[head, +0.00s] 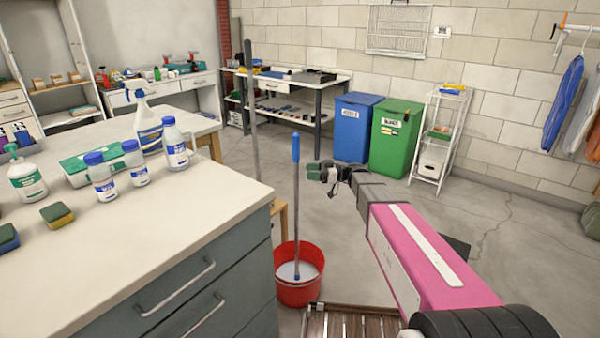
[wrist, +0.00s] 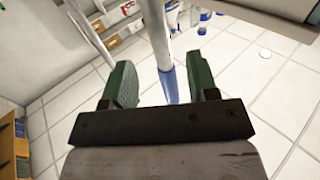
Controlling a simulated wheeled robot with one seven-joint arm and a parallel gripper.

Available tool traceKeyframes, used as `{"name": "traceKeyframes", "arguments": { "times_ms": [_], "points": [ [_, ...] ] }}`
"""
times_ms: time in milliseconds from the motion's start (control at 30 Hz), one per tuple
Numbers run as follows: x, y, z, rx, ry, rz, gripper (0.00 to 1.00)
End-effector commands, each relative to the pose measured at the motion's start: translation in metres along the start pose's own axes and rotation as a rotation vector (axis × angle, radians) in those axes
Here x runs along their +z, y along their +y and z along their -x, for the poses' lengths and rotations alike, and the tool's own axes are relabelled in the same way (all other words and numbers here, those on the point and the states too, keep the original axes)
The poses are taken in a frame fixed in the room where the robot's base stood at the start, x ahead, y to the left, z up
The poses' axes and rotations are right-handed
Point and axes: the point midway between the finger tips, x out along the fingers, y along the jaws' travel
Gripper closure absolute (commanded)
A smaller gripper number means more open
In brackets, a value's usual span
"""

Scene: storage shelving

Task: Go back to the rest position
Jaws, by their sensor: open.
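My gripper (head: 322,172) is out ahead at the end of my pink and grey arm, above the floor and to the right of the mop's blue handle (head: 296,148). In the head view a small gap shows between them. In the wrist view my gripper (wrist: 160,62) has its two green fingers wide apart. A pale pole with a blue part (wrist: 172,85) shows between the fingers in the picture, apart from both. I cannot tell how far beyond the fingertips it is.
The mop stands in a red bucket (head: 298,290) beside the grey drawer counter (head: 180,285), which holds bottles and sponges. A slatted wooden surface (head: 350,325) is at the bottom. Blue bin (head: 352,128), green bin (head: 396,140) and white rack (head: 436,150) stand behind. Floor at right is mostly clear.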

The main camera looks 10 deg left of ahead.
Motion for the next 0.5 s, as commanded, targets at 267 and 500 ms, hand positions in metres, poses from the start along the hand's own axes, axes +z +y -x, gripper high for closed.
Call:
{"name": "traceKeyframes", "arguments": {
  "times_ms": [267,500],
  "points": [
    [0.001,-0.001,0.029,0.0,-0.003,-0.003,0.46],
    [0.027,-0.033,0.039,0.024,-0.17,-0.201,0.46]
  ]
}}
